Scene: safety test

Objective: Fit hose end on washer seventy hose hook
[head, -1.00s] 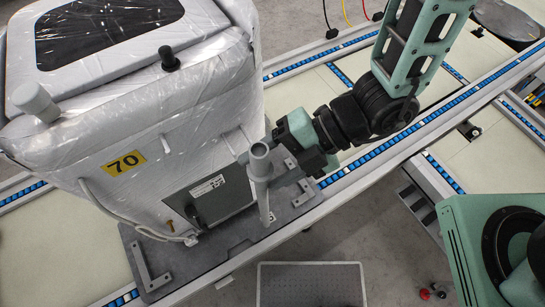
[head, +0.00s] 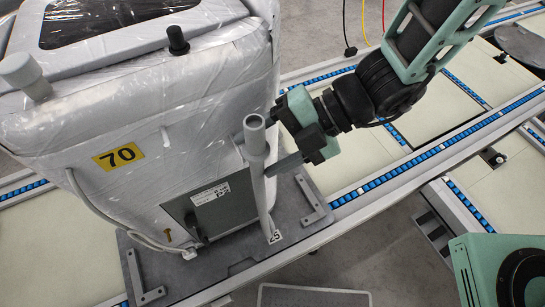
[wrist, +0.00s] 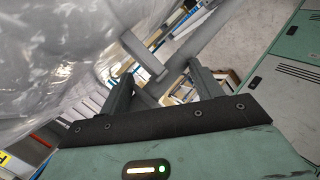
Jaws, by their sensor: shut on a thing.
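The washer (head: 215,110) stands wrapped in clear film, with a yellow 70 label (head: 120,155) on its front. A grey upright pipe (head: 256,165) with a round top stands close to its right front. A white hose (head: 95,208) curves down the left front. My gripper (head: 270,143) reaches in from the right, its fingers at the pipe's upper part, and is shut on it. In the wrist view, grey bars (wrist: 145,55) show between and beyond my fingers (wrist: 160,80). I cannot tell which part is the hose end or the hook.
A grey base plate (head: 240,262) with raised brackets (head: 312,200) lies under the washer. Conveyor rails with blue rollers (head: 440,143) run behind and to the right. A green machine (head: 505,270) stands at lower right. A black knob (head: 178,40) sticks up on the washer.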

